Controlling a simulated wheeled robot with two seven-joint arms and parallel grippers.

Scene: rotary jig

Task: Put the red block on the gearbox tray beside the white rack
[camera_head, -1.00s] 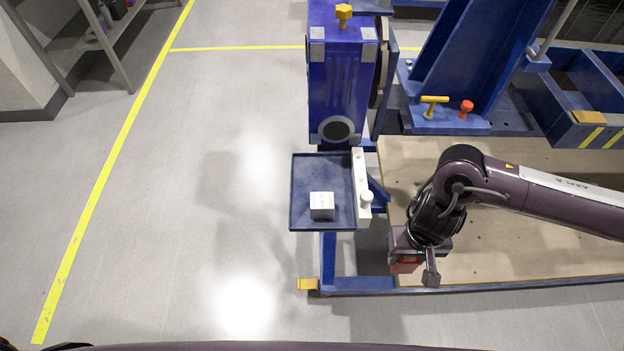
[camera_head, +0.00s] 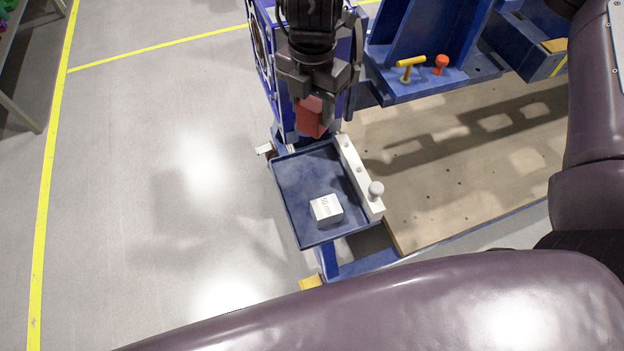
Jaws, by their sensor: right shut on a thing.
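My right gripper (camera_head: 318,98) is shut on the red block (camera_head: 310,117) and holds it near the far end of the blue gearbox tray (camera_head: 296,185). The block looks tilted and partly covered by the fingers; I cannot tell its exact height above the tray. The white rack (camera_head: 352,170), a long bar with a round knob, runs along the tray's right edge. A white labelled block (camera_head: 326,209) sits in the near part of the tray. My left gripper is not in view.
The blue gearbox housing (camera_head: 267,45) stands behind the tray, partly hidden by my right arm. A yellow T-handle (camera_head: 409,67) and a red knob (camera_head: 441,63) stand on the blue fixture at right. The tray's far and middle floor is bare.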

